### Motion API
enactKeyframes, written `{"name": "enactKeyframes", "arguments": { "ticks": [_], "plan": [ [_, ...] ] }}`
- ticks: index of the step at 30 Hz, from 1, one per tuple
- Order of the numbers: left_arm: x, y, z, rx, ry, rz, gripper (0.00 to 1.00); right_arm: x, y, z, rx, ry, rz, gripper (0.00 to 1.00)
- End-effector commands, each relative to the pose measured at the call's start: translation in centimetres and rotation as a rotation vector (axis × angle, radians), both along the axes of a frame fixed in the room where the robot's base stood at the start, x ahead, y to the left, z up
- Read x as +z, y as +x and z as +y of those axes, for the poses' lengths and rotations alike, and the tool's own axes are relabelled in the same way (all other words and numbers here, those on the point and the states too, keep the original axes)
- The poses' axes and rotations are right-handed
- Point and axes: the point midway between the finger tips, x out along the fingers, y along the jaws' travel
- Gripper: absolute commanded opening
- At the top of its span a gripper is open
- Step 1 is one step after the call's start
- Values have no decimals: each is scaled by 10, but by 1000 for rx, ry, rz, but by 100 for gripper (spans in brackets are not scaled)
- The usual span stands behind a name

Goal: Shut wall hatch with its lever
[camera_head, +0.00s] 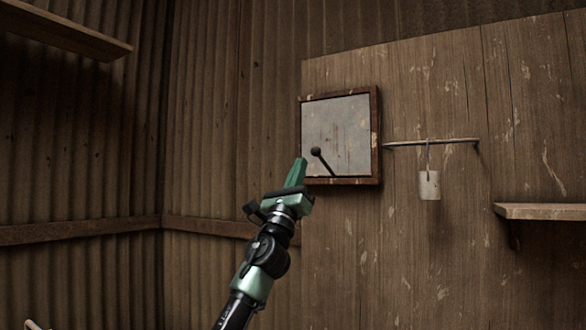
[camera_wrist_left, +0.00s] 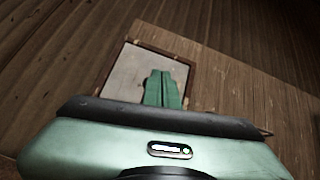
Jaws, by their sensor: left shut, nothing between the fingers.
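The wall hatch (camera_head: 337,125) is a pale grey, stained panel inside a brown wooden frame on the plank wall. In the left wrist view the hatch (camera_wrist_left: 122,76) is ahead, partly covered by my fingers. A dark lever (camera_head: 322,160) with a round knob slants across the lower part of the panel, its knob up and to the left. My left gripper (camera_head: 300,164) is shut and empty, at the lower left corner of the frame in the head view. I cannot tell whether it touches the frame or lever. In the left wrist view my left gripper (camera_wrist_left: 162,76) hides the lever. My right gripper is not in view.
A metal rail (camera_head: 430,142) with a hanging pale tag (camera_head: 429,186) juts out right of the hatch. A wooden shelf (camera_head: 545,211) is at the far right, another shelf (camera_head: 65,30) at the upper left. Corrugated walls stand left and behind.

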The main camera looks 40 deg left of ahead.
Motion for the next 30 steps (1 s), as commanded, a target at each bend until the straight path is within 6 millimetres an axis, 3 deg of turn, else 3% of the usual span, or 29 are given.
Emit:
{"name": "enactKeyframes", "arguments": {
  "ticks": [9,30],
  "plan": [
    [3,-32,-11,-2,1,3,0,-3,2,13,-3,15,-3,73],
    [1,-33,-13,-10,-8,7,0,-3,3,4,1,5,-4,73]
  ]
}}
